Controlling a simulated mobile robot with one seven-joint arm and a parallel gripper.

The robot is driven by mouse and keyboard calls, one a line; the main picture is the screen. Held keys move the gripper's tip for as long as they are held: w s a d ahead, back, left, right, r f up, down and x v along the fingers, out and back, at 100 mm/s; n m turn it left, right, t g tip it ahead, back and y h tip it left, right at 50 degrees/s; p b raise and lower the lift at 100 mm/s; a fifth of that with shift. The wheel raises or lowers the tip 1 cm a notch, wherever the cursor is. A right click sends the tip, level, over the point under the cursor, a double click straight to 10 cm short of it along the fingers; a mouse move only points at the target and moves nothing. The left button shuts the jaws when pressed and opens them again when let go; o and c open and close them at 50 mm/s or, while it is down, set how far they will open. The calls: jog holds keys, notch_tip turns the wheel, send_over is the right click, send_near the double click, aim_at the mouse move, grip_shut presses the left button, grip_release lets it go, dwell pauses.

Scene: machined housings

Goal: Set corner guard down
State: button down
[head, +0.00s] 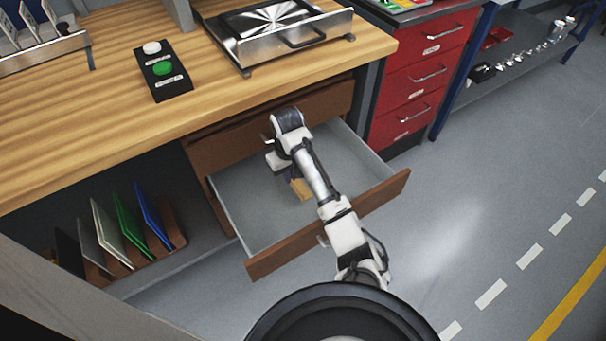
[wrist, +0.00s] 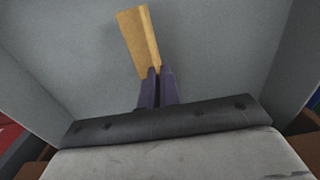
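The corner guard (wrist: 138,42) is a tan, angled strip; in the wrist view it extends up and left from the fingertips. My gripper (wrist: 158,74) has dark purple fingers close together, shut on the near end of the guard. In the head view the guard (head: 301,188) shows as a small tan piece inside the open drawer (head: 242,207), partly hidden by my arm. My gripper (head: 288,174) is also inside the drawer, mostly covered by the wrist. I cannot tell whether the guard touches the grey drawer floor.
The drawer is otherwise bare, with a brown front panel (head: 280,250) under my arm. Above it is the wooden worktop (head: 110,100) with a button box (head: 162,72) and a metal fixture (head: 280,30). A red cabinet (head: 420,80) stands right; a rack of coloured plates (head: 128,225) stands lower left.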

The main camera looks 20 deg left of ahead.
jog(key=w+d, duration=0.1)
jog(key=w, duration=0.1)
jog(key=w+d, duration=0.1)
jog(key=d, duration=0.1)
jog(key=shift+w+f, duration=0.1)
jog(key=shift+w, duration=0.25)
jog(key=shift+f, duration=1.7)
jog(key=c, duration=1.6)
grip_release()
jog(key=shift+f, duration=0.15)
jog(key=shift+c, duration=0.2)
notch_tip(320, 180, up, 12)
jog(key=p, duration=0.2)
jog(key=shift+r, duration=0.2)
